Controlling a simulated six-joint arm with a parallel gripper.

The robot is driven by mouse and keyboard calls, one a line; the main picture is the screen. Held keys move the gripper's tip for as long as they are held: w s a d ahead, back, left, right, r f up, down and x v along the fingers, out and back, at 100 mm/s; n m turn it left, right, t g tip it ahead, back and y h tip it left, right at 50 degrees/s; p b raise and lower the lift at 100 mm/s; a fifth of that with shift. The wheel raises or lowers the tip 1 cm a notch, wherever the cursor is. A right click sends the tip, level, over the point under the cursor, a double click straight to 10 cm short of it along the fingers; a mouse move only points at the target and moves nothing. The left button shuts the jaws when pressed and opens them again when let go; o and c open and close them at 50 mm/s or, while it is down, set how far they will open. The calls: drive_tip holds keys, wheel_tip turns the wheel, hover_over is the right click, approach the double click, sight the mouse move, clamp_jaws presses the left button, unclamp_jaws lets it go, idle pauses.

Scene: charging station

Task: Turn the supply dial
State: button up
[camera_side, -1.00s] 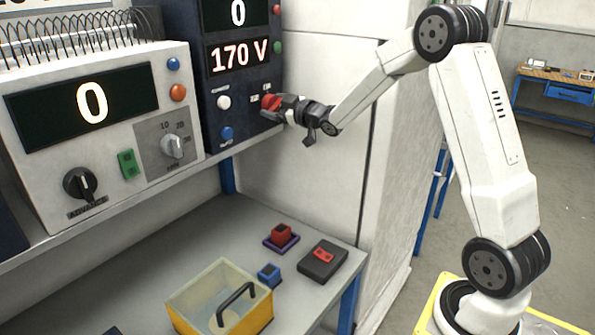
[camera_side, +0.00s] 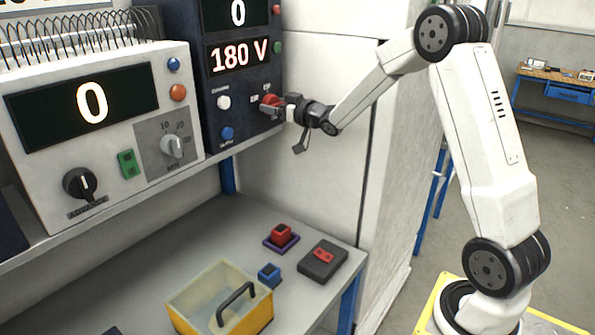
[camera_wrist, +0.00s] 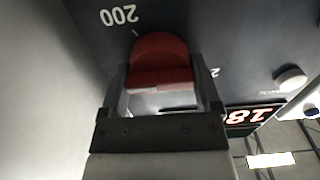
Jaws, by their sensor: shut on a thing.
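The supply dial is a red knob (camera_side: 271,101) low on the right of the dark supply panel (camera_side: 215,90). In the wrist view the red dial (camera_wrist: 160,62) sits between the two fingers of my gripper (camera_wrist: 162,90), with a printed "200" mark above it to the left. My gripper also shows in the side view (camera_side: 277,108), closed around the dial. The supply display (camera_side: 240,56) reads 180 V. The display above it reads 0. The lower part of the dial is partly hidden by my gripper.
White and blue knobs (camera_side: 227,133) sit left of the dial. A grey unit (camera_side: 100,120) with a 0 display stands on the shelf at left. Below, the bench holds a yellow-edged bin (camera_side: 220,300), small blocks and a dark box (camera_side: 323,261). Floor at right is open.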

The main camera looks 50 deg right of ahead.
drive_tip(key=o, duration=1.1)
drive_tip(key=shift+c, duration=0.2)
drive_tip(key=shift+s, duration=0.1)
drive_tip(key=s, duration=0.7)
drive_tip(key=shift+s, duration=0.35)
